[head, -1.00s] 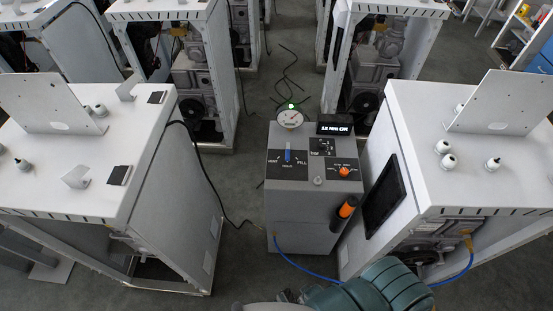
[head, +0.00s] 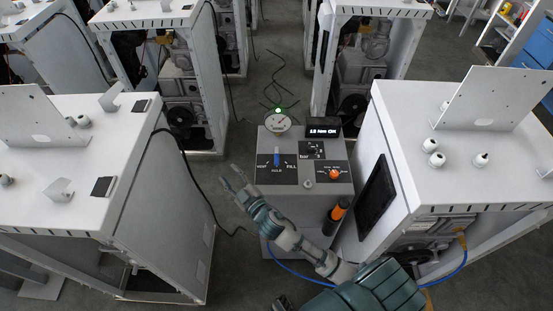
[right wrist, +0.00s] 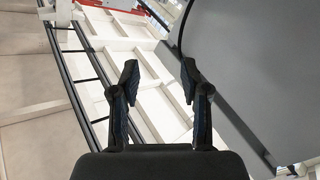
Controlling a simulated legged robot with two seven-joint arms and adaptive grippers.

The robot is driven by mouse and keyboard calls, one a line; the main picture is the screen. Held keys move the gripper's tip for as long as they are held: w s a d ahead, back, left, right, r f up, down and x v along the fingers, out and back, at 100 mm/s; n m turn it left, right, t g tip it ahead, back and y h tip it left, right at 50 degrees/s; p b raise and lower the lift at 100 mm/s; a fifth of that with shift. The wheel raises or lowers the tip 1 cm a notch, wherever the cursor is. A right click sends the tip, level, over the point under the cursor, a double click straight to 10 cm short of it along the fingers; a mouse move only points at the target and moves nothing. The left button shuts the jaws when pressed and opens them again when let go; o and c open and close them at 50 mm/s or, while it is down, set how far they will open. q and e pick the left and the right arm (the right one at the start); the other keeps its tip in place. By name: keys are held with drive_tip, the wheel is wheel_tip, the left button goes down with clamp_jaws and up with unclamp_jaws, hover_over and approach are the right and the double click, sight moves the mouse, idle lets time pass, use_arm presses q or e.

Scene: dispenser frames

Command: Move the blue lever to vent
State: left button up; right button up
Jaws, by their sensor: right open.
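The blue lever (head: 277,157) stands upright on the sloped black panel of the grey control box (head: 306,206), between the words VENT on its left and FILL on its right. My right gripper (head: 231,180) is open and empty, to the left of the box and apart from the lever. In the right wrist view its two fingers (right wrist: 160,80) stand apart with nothing between them. The lever cannot be made out in that view. My left gripper is not in view.
An orange knob (head: 334,174), a gauge (head: 278,122) and a lit display (head: 324,128) sit on the box. An orange-and-black handle (head: 338,211) hangs at its front right. White cabinets (head: 70,175) stand on both sides. A blue hose (head: 300,276) runs low in front.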

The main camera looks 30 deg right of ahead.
drive_tip(key=w+a+r+n+g+y, duration=0.1)
drive_tip(key=a+r+n+g+y, duration=0.4)
drive_tip(key=n+y, duration=0.4)
drive_tip(key=w+a+r+n+g+y, duration=0.1)
drive_tip(key=a+r+n+g+y, duration=0.1)
drive_tip(key=a+r+n+y, duration=0.65)
drive_tip(key=n+g+h, duration=0.5)
drive_tip(key=g+h, duration=0.6)
drive_tip(key=h, duration=0.9)
hover_over(276, 161)
drive_tip(key=shift+m, duration=0.25)
wheel_tip(276, 161, down, 16)
drive_tip(key=shift+s+r, duration=0.1)
drive_tip(key=f, duration=0.6)
drive_tip(key=shift+d, duration=0.25)
drive_tip(key=shift+f, duration=0.4)
drive_tip(key=shift+a, duration=0.15)
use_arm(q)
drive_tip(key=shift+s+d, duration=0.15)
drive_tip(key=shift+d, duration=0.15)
